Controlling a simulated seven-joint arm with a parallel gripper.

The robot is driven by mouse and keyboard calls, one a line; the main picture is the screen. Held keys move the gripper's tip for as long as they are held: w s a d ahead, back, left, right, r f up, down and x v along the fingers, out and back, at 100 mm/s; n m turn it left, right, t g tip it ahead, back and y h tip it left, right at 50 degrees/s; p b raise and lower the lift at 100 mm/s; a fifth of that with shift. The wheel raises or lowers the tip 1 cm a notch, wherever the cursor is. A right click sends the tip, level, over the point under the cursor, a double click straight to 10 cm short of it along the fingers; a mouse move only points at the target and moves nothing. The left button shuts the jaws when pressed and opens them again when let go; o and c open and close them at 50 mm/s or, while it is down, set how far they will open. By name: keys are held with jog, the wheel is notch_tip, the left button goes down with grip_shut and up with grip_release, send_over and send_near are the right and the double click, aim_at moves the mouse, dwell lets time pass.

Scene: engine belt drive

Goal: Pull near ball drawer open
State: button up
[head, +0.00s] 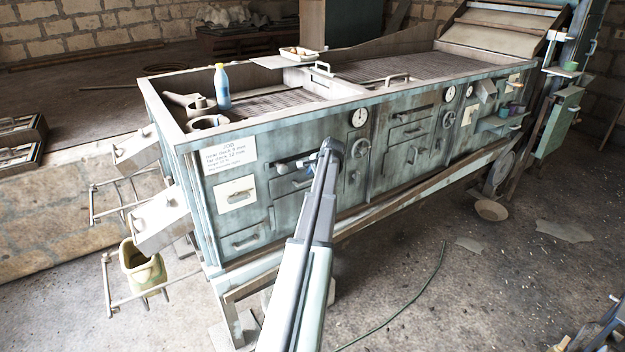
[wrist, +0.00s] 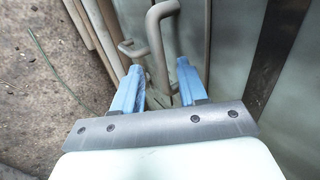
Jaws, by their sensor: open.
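My gripper (head: 332,148) is open at the front of the green cabinet, beside the near group of drawers. In the wrist view the blue fingers of my gripper (wrist: 159,72) stand apart, with a grey bar handle (wrist: 153,36) reaching down between them. I cannot tell whether either finger touches it. A second, smaller handle (wrist: 130,48) shows just left of it. In the head view a drawer with a bar handle (head: 289,164) lies left of my gripper, partly hidden by my arm. No label shows which is the near ball drawer.
The cabinet (head: 380,160) also carries a job sign (head: 229,154), dials, knobs and other drawers. A blue bottle (head: 221,86) stands on its top. A green hose (head: 405,298) lies on the open floor in front.

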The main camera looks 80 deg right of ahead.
jog(key=shift+x, duration=0.8)
jog(key=shift+c, duration=0.4)
grip_shut()
